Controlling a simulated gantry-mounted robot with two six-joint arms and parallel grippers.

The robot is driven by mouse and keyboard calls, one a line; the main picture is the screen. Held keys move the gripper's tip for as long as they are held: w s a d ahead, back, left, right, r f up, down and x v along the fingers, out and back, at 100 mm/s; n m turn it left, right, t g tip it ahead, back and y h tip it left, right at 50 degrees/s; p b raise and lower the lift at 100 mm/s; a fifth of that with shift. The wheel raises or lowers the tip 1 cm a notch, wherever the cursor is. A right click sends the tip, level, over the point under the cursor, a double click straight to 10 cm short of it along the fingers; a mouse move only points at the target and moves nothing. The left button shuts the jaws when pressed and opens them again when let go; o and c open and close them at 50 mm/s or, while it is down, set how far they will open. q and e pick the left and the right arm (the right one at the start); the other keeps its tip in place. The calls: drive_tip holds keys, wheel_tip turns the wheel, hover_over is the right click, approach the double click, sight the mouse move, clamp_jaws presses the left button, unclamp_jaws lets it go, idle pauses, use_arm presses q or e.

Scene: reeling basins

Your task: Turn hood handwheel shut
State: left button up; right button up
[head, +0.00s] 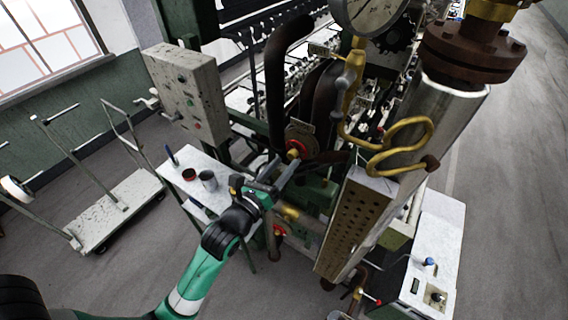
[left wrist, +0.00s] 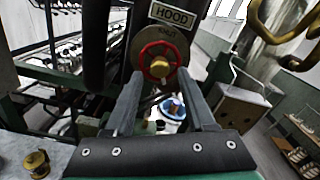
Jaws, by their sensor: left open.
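The hood handwheel (left wrist: 146,58) is a red ring with a brass hub on a round brownish plate marked "SHUT", under a "HOOD" sign (left wrist: 172,15) in the left wrist view. It also shows in the head view (head: 296,141), partly hidden by dark pipework. My left gripper (left wrist: 158,78) is open and empty, pointed at the wheel. Its fingertips lie on either side of the wheel's lower part in the picture; I cannot tell whether they touch the rim. The left gripper (head: 279,168) also shows in the head view, just below the wheel. My right gripper is not in view.
Dark thick pipes (head: 276,85) rise beside the wheel. A perforated box (head: 352,222) and a brass coil (head: 405,140) stand to the right. A grey control box (head: 188,92) and a small table (head: 186,160) with cups are left. A trolley (head: 118,208) stands farther left.

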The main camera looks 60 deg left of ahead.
sight(290, 157)
use_arm(q)
drive_tip(key=n, duration=0.4)
drive_tip(key=shift+n, duration=0.4)
drive_tip(key=shift+x, duration=1.55)
clamp_jaws()
drive_tip(key=m, duration=0.6)
unclamp_jaws()
